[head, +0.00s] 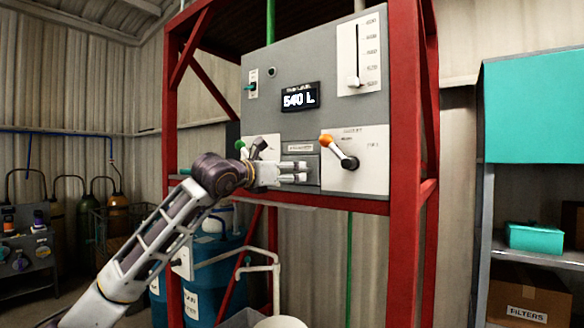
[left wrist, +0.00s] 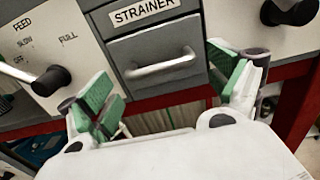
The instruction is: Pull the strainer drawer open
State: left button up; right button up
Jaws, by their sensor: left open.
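The strainer drawer (left wrist: 150,44) is a grey front under a STRAINER label (left wrist: 145,11), set into the panel and looking closed. Its pale bar handle (left wrist: 162,68) runs across the front. In the head view the drawer (head: 314,176) is partly covered by my left gripper (head: 298,172). In the left wrist view my left gripper (left wrist: 163,88) is open, with one green-padded finger to either side of the handle. No finger visibly touches the handle, and nothing is between the pads. My right gripper is not in view.
A red frame (head: 404,130) surrounds the panel. Blue drums (head: 205,290) and white pipes (head: 235,258) stand below left.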

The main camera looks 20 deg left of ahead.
aim_at(311, 169)
pick_arm(q)
jog(key=shift+p+x, duration=0.5)
jog(key=shift+x, duration=1.2)
jog(key=c, duration=1.2)
